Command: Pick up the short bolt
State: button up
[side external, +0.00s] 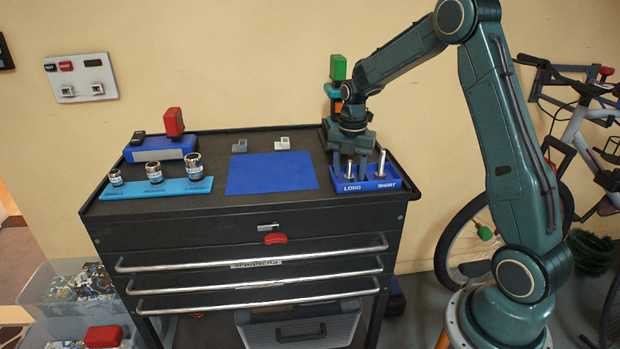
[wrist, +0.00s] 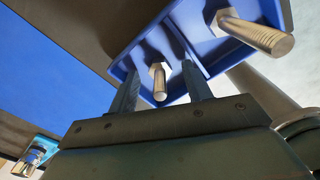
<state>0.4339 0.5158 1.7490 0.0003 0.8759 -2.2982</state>
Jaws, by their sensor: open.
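The blue bolt holder (side external: 360,186) stands at the cart top's right end, with LONG on its left front and SHORT on its right front. The shorter-looking bolt (side external: 349,170) stands upright, head down, in the LONG side. The longer-looking bolt (side external: 381,163) stands in the SHORT side. My gripper (side external: 350,176) is open and points down over the LONG side, one finger on each side of the shorter bolt. In the wrist view, this bolt (wrist: 159,82) shows between the open fingers (wrist: 160,75), with gaps visible. The longer bolt (wrist: 262,36) is outside them, beyond the divider.
A blue mat (side external: 271,173) lies left of the holder, clear. Several sockets (side external: 155,174) stand on a light-blue strip at the left. Two small grey pieces (side external: 282,143) sit behind the mat. A green-topped object (side external: 338,67) stands behind my gripper.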

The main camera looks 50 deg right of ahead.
aim_at(350, 161)
grip_shut()
jog(key=shift+r, duration=0.15)
dwell(0.4)
notch_tip(350, 161, up, 20)
dwell(0.7)
dwell(0.5)
